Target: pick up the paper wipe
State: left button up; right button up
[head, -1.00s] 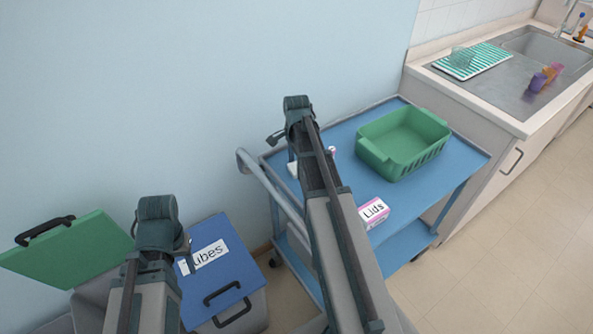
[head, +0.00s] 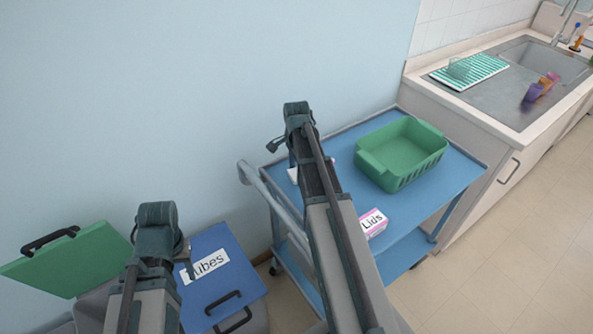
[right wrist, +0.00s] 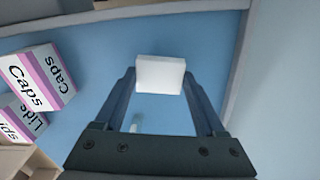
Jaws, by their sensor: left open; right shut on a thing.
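The paper wipe (right wrist: 160,74) is a white, folded block in the right wrist view. It sits between the fingertips of my right gripper (right wrist: 161,82), which is shut on it over the blue trolley top. In the head view the wipe (head: 293,174) shows only as a white bit beside my right arm, which hides most of it and of the fingers. My left gripper (head: 187,262) is open, low at the left over the bins, and largely hidden by its own arm.
The blue trolley (head: 337,155) carries a green basket (head: 402,152) and a Lids box (head: 373,223). A Caps box (right wrist: 37,78) shows in the right wrist view. A blue-lidded Tubes bin (head: 220,275) and a green lid (head: 70,262) are at lower left. A sink counter (head: 470,105) stands at right.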

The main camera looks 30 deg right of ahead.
notch_tip(320, 180, up, 8)
jog(key=p, duration=0.6)
jog(key=shift+f+p, duration=0.15)
jog(key=shift+p, duration=0.15)
